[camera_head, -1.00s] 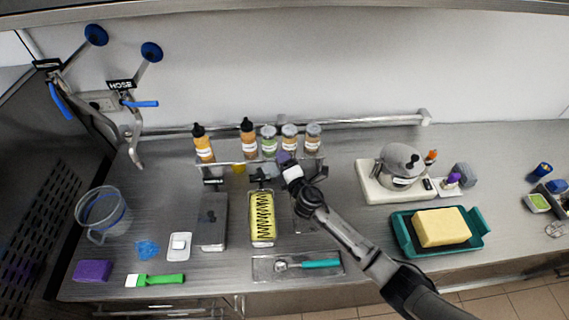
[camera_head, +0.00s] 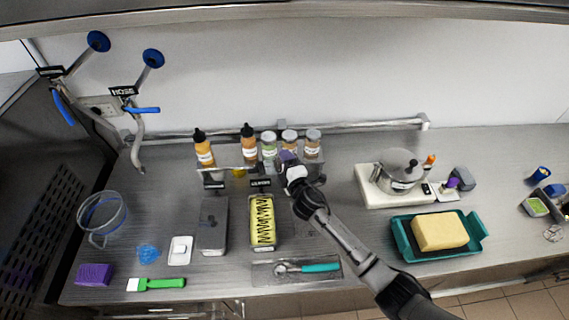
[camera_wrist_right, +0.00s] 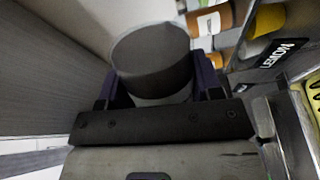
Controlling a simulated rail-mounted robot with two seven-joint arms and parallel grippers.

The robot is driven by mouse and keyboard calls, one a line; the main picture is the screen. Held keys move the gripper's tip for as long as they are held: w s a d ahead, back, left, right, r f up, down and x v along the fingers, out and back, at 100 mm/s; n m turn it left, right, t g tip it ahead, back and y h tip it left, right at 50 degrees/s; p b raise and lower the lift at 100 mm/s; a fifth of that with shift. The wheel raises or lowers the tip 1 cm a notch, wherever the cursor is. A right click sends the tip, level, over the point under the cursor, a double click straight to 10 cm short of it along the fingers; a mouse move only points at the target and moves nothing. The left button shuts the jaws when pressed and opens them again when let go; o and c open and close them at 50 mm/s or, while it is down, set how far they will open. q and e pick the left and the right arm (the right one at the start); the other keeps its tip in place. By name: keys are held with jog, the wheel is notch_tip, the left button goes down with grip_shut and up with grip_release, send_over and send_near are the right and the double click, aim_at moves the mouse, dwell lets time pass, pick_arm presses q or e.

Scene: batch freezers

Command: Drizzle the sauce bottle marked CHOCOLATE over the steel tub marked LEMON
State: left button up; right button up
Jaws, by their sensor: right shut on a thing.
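The sign also shows in the right wrist view (camera_wrist_right: 284,54). My right gripper (camera_head: 288,158) is at the rack, right of and behind the tub. It is shut on a dark grey cylinder (camera_wrist_right: 152,62), seen in the right wrist view. No label shows on the cylinder, so I cannot tell if it is the CHOCOLATE bottle. Two orange-brown bottles with black nozzles (camera_head: 204,152) (camera_head: 249,143) stand in the rack; their labels are unreadable. My left gripper is out of view.
Several grey-lidded jars (camera_head: 313,146) stand close behind my right gripper. A closed steel tub (camera_head: 213,228) is left of the yellow one. A steel tray with a teal-handled scoop (camera_head: 320,267) lies in front. A pot (camera_head: 398,172) and a teal tray (camera_head: 474,247) stand at the right.

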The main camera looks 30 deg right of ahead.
notch_tip(320, 180, up, 2)
jog(key=m+p, duration=0.1)
jog(key=m, duration=0.1)
jog(key=shift+r+m, duration=0.1)
jog(key=shift+m, duration=0.3)
jog(key=shift+m, duration=0.3)
jog(key=shift+r, duration=0.1)
jog(key=shift+r+m+p, duration=0.35)
jog(key=shift+m+p, duration=0.15)
jog(key=shift+p, duration=0.05)
jog(key=m+p, duration=0.1)
jog(key=r+m, duration=0.1)
jog(key=m, duration=0.1)
jog(key=shift+r+p, duration=0.3)
jog(key=shift+p, duration=0.05)
jog(key=shift+r+m, duration=0.1)
jog(key=shift+m, duration=0.3)
